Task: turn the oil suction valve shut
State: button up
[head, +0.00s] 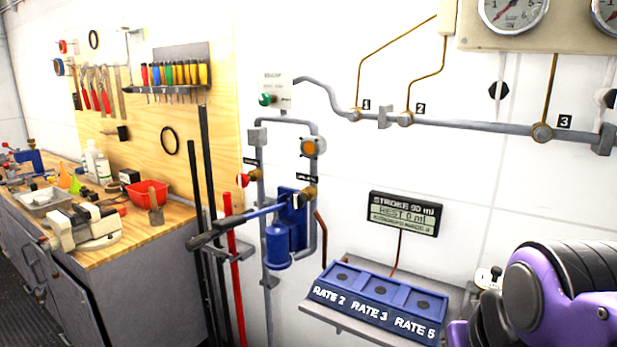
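A blue hand pump (279,246) with a long lever (250,214) is mounted on the wall among grey pipes. A red-knobbed valve (246,180) with a small black label sits on the pipe left of the pump. A brass valve (306,194) with another black label is on the pipe at the pump's upper right. The labels are too small to read, so I cannot tell which is the oil suction valve or how far each is turned. My purple and black arm shows at the lower right; my gripper is out of view.
A round orange-faced fitting (313,147) and a green knob (267,99) are above. A blue rate panel (372,302) juts out below a stroke display (405,213). A red upright bar (236,285) stands left of the pump. A cluttered workbench (150,232) is at left.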

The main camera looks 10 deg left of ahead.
aim_at(242, 180)
jog(key=j, duration=0.55)
jog(key=i+j, duration=0.15)
jog(key=j, duration=1)
jog(key=i+z, duration=0.05)
jog(key=i, duration=0.05)
